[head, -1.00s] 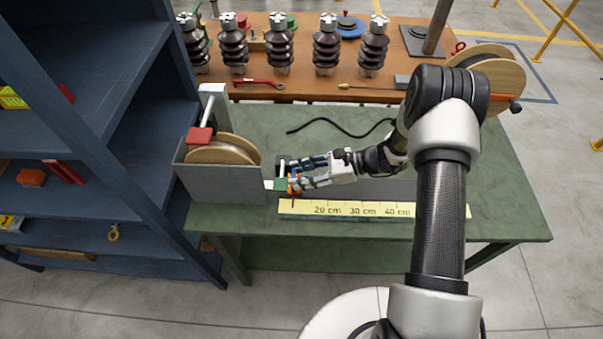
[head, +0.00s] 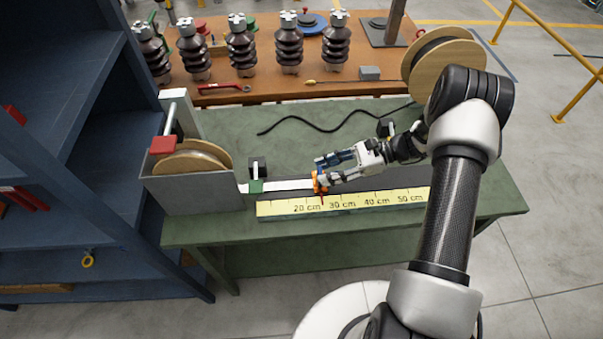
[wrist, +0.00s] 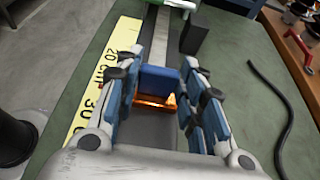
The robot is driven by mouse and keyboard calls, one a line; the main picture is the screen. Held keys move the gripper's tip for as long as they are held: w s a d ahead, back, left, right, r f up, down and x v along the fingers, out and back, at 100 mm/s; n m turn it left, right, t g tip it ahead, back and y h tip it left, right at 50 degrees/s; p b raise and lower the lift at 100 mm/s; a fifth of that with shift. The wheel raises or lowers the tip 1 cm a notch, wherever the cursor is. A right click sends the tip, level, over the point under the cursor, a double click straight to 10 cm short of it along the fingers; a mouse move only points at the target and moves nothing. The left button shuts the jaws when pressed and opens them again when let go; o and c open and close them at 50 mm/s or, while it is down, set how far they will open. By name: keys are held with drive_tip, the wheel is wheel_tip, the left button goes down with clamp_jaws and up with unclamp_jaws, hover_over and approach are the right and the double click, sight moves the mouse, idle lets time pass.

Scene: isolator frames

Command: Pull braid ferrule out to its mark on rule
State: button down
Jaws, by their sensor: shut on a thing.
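The orange ferrule (head: 320,183) is at the end of the pale flat braid (head: 287,185). My gripper (head: 319,171) is shut on the ferrule above the table. In the wrist view orange shows between the blue finger pads (wrist: 155,103), partly hidden by them. The braid runs straight from the green guide (head: 256,187) at the grey reel box (head: 200,196) to the ferrule. The yellow rule (head: 380,199) lies along the front side. A thin red pointer (head: 322,199) below the ferrule stands over the rule between the 20 cm and 30 cm labels.
A dark strip (head: 400,186) runs on right of the ferrule, clear on top. A black block (head: 258,166) stands behind the guide, another (head: 385,127) behind my wrist. A black cable (head: 320,119) lies at the back. Blue shelving (head: 70,150) stands at the left.

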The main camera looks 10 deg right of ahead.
drive_tip(key=d+b, duration=0.1)
drive_tip(key=d, duration=0.4)
drive_tip(key=shift+s+d, duration=0.1)
drive_tip(key=shift+d, duration=0.25)
drive_tip(key=c, duration=1)
unclamp_jaws()
drive_tip(key=shift+c, duration=0.2)
drive_tip(key=v, duration=1.2)
